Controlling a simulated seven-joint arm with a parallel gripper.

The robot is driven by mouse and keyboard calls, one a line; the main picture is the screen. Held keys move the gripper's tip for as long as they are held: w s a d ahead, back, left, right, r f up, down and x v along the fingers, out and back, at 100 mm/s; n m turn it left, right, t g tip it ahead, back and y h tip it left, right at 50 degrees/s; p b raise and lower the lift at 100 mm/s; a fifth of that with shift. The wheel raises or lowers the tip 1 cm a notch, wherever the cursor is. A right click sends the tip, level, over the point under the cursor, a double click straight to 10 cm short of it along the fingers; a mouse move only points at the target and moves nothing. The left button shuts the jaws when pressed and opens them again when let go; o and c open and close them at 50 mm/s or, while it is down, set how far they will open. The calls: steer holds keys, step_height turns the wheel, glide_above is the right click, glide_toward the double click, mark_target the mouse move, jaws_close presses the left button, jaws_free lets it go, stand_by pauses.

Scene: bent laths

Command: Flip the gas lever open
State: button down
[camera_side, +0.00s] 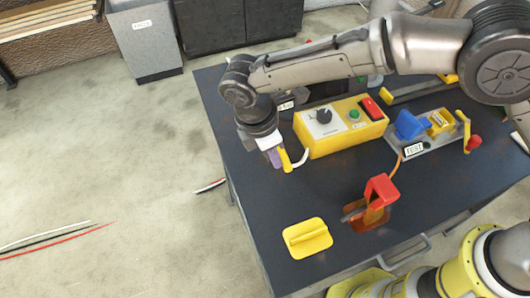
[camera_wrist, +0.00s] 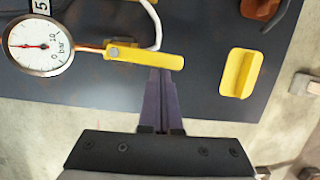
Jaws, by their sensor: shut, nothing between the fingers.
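The gas lever is a yellow handle (camera_wrist: 150,55) with a round pivot at its left end, beside a copper pipe and a white pressure gauge (camera_wrist: 38,45) marked "bar". In the wrist view it extends to the right, roughly in line with the pipe. In the side view the lever (camera_side: 285,160) shows at the table's left edge, beside my gripper. My gripper (camera_wrist: 161,72) has purple fingers, shut and empty. Their tips are at the lever's lower edge in the wrist view; I cannot tell if they touch. My gripper (camera_side: 275,163) hides the gauge in the side view.
A yellow control box (camera_side: 340,128) with a dial and buttons stands right of my gripper. A white hose curves near the lever. A yellow plate with a ridge (camera_side: 307,238) and a red-and-orange device (camera_side: 375,205) sit nearer the front. The dark tabletop (camera_side: 260,205) between is clear.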

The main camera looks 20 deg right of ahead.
steer(key=shift+w+a, duration=0.1)
steer(key=shift+w+a, duration=0.45)
steer(key=shift+a, duration=0.65)
steer(key=shift+w+a, duration=0.1)
steer(key=shift+a, duration=1.15)
steer(key=v, duration=1)
steer(key=shift+w, duration=0.1)
